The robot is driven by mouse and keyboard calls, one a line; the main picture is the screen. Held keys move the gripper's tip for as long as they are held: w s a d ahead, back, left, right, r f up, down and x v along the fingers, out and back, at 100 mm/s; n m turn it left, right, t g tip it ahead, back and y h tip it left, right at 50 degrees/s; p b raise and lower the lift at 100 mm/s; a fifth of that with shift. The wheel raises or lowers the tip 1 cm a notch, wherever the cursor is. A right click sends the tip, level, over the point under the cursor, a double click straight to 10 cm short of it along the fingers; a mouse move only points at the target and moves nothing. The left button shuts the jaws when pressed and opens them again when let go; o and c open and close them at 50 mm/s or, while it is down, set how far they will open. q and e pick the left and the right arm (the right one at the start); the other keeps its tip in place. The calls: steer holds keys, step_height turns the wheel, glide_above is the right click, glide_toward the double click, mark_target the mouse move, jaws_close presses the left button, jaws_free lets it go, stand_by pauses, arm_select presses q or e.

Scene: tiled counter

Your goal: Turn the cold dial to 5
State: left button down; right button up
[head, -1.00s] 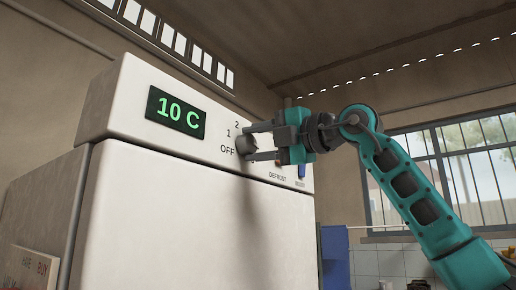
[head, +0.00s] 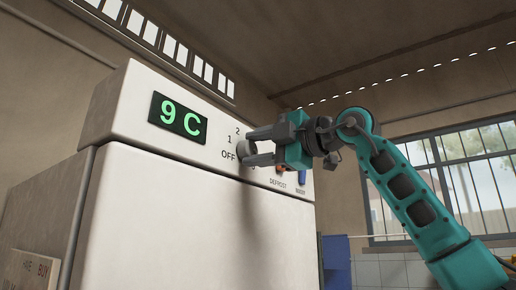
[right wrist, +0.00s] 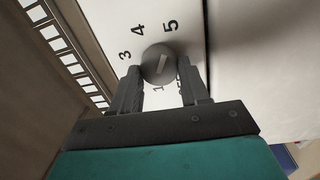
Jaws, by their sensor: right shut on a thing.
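The cold dial (head: 243,149) is a round grey knob on the white fridge's upper panel. The numbers 1 and 2 and OFF show around it in the head view. In the right wrist view the dial (right wrist: 159,64) has a pale pointer line, with 3, 4 and 5 printed above; I cannot tell which number the line marks. My right gripper (head: 250,147) is shut on the dial, one finger on each side; it also shows in the right wrist view (right wrist: 160,85). The green display (head: 178,118) reads 9 C. My left gripper is not in view.
Right of the dial are an orange switch (head: 281,168) labelled DEFROST and a blue switch (head: 302,178). The white fridge door (head: 170,220) lies below the panel. A blue object (head: 336,262) stands right of the fridge, and a barred window (head: 450,170) is behind my arm.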

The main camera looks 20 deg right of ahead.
steer(key=o, duration=0.6)
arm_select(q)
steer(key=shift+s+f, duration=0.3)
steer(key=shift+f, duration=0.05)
arm_select(e)
steer(key=o, duration=0.4)
steer(key=shift+o, duration=0.2)
steer(key=shift+s+d, duration=0.25)
arm_select(q)
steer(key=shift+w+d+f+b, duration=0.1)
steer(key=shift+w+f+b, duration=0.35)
steer(key=shift+b, duration=0.5)
arm_select(e)
steer(key=r+v, duration=0.1)
steer(key=v, duration=1.1)
steer(key=shift+f, duration=0.45)
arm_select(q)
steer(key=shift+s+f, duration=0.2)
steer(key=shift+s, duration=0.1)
arm_select(e)
steer(key=shift+s+d, duration=0.1)
